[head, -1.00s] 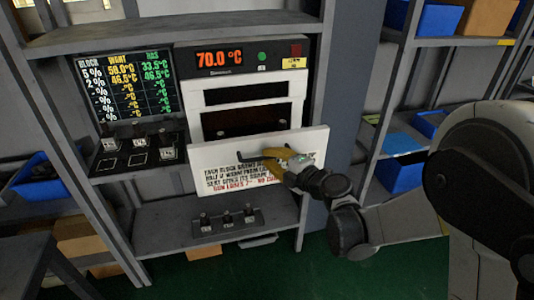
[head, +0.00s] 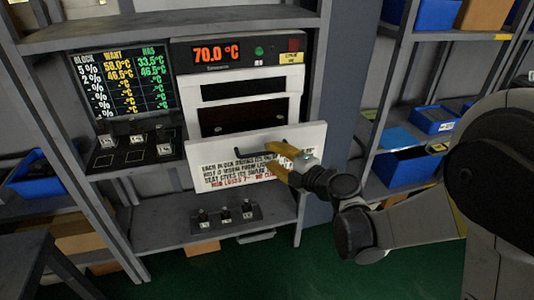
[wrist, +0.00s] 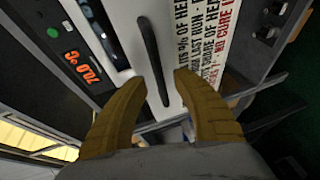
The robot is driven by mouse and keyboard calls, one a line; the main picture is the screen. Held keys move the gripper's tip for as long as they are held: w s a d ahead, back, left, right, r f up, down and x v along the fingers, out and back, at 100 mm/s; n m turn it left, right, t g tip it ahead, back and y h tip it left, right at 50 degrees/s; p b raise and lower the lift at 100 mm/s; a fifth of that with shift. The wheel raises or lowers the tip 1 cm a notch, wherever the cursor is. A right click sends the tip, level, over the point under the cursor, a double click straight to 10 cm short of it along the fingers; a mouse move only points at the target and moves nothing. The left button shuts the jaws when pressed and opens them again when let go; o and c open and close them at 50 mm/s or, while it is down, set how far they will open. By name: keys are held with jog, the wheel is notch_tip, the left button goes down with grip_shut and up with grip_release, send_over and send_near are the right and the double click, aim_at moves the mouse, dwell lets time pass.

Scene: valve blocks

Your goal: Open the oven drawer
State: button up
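The oven (head: 293,86) stands on the shelf, with a red 70.0 °C display (head: 217,53) on top. Its white drawer front (head: 215,155) carries printed text and stands out in front of the oven body, with a dark opening (head: 235,118) behind and above it. A dark bar handle (head: 246,153) is on the drawer front; it also shows in the wrist view (wrist: 150,48). My gripper (head: 272,160) is at the right part of the handle. In the wrist view its yellow fingers (wrist: 157,80) are spread apart, with the handle's end between them; neither visibly clamps it.
A readings screen (head: 123,85) and a block tray (head: 135,148) are left of the oven. A small rack of blocks (head: 226,219) sits on the shelf below the drawer. A grey post (head: 345,90) and shelves with blue bins (head: 405,168) are at right.

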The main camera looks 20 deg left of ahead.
jog(key=v, duration=0.9)
jog(key=shift+s+d, duration=0.15)
jog(key=w+d+r+m+t+h, duration=0.4)
jog(key=d+r+m+t+h, duration=0.4)
jog(key=d+r+m, duration=0.65)
jog(key=s+d+f+m+h, duration=0.1)
jog(key=s+d+m+h, duration=0.15)
jog(key=d, duration=0.35)
jog(key=s+d+m+h, duration=0.1)
jog(key=d+m+h, duration=0.3)
jog(key=d, duration=0.3)
jog(key=s+d+f+m+g, duration=0.4)
jog(key=s+f+m+g, duration=0.1)
jog(key=s+f, duration=0.25)
jog(key=s+a+f+m+g+y, duration=0.1)
jog(key=s+a+f+g, duration=0.1)
jog(key=s, duration=0.4)
jog(key=s+a+f+m+g, duration=0.1)
jog(key=s+f+g, duration=0.2)
jog(key=s, duration=0.3)
jog(key=shift+a+f+y, duration=0.35)
jog(key=shift+a+f, duration=0.05)
jog(key=shift+f, duration=0.15)
